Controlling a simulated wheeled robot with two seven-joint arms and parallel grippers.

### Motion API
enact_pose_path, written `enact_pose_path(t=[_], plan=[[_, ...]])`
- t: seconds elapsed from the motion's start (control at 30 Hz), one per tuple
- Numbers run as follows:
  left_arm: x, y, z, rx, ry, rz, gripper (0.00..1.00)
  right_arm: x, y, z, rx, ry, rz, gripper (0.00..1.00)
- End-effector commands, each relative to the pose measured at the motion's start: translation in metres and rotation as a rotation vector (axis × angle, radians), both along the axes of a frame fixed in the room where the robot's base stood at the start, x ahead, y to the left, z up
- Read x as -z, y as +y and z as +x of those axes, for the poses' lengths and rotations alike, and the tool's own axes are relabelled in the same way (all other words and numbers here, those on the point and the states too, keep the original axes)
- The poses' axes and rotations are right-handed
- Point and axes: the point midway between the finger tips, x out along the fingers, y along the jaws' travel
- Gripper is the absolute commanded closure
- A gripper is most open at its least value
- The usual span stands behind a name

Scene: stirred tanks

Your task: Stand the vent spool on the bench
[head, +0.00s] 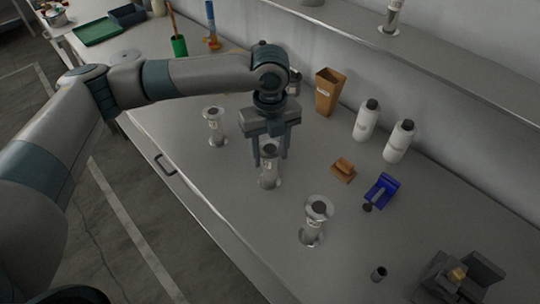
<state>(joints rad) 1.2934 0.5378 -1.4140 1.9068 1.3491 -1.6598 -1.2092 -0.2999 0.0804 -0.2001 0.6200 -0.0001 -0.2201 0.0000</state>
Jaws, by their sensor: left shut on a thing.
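My left gripper (270,157) reaches down over the bench (180,176) and is shut on a metallic flanged spool (269,179). The spool is upright between the fingers, with its lower flange at or just above the bench top; I cannot tell whether it touches. Two similar spools stand upright on the bench: one to the left (214,128) and one nearer, to the right (312,228). Another flanged piece (391,17) stands on the wall shelf. The labels are too small to read, so I cannot tell which is the vent spool. My right gripper is not in view.
Behind the gripper are a brown bin (328,92) and two white bottles (366,120) (399,141). To the right lie an orange-brown block (342,170), a blue holder (381,190), a small dark cup (378,273) and a dark fixture (440,275). A green tray (97,31) is far left.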

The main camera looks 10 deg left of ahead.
Motion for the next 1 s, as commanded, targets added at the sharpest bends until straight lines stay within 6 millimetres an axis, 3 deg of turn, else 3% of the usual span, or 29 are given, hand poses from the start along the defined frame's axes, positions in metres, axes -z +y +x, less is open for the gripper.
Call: enact_pose_path(t=[0.2, 0.6, 0.63, 0.7, 1.0], plan=[[0.020, 0.000, 0.000, -0.001, 0.001, -0.001, 0.94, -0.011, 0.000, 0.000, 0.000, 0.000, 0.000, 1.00], [0.025, 0.000, 0.000, 0.000, 0.000, 0.000, 0.94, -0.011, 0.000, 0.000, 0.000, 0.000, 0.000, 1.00], [0.025, 0.000, 0.000, 0.000, 0.000, 0.000, 0.48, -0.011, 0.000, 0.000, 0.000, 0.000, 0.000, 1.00], [0.025, 0.000, 0.000, 0.000, 0.000, 0.000, 0.34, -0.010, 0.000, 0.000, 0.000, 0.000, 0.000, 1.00], [0.024, 0.000, 0.000, 0.000, 0.000, 0.000, 0.34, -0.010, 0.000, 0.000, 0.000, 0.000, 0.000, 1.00]])
